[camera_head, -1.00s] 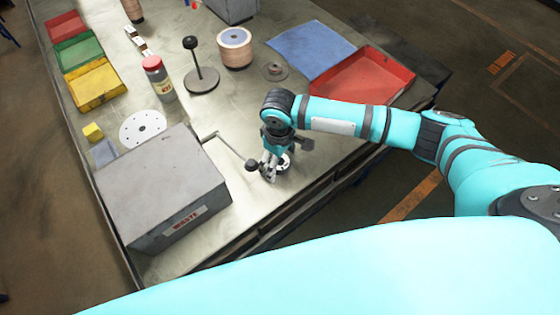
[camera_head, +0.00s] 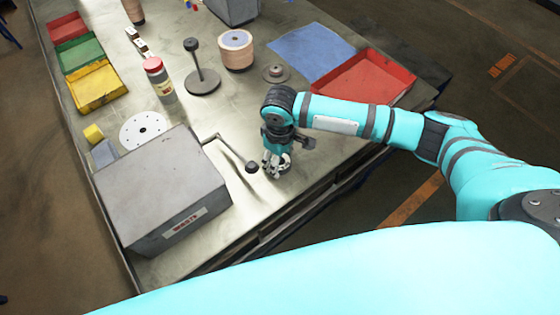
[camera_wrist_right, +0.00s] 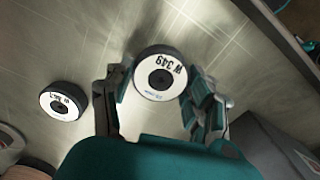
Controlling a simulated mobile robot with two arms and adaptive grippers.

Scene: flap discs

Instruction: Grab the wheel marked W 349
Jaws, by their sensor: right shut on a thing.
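The wheel marked W 349 (camera_wrist_right: 161,75) is a round disc with a white printed face, a dark rim and a dark centre hole. In the right wrist view it sits between the two fingers of my right gripper (camera_wrist_right: 156,88), which is shut on it. In the head view my right gripper (camera_head: 276,168) points down near the table's front edge, and its fingers hide most of the wheel. A similar wheel (camera_wrist_right: 62,102) lies to the left in the wrist view, apart from the fingers; its marking is too small to read surely. My left gripper is not in view.
A grey waste box (camera_head: 160,185) with a crank (camera_head: 228,150) stands left of the gripper; the crank's knob is close.

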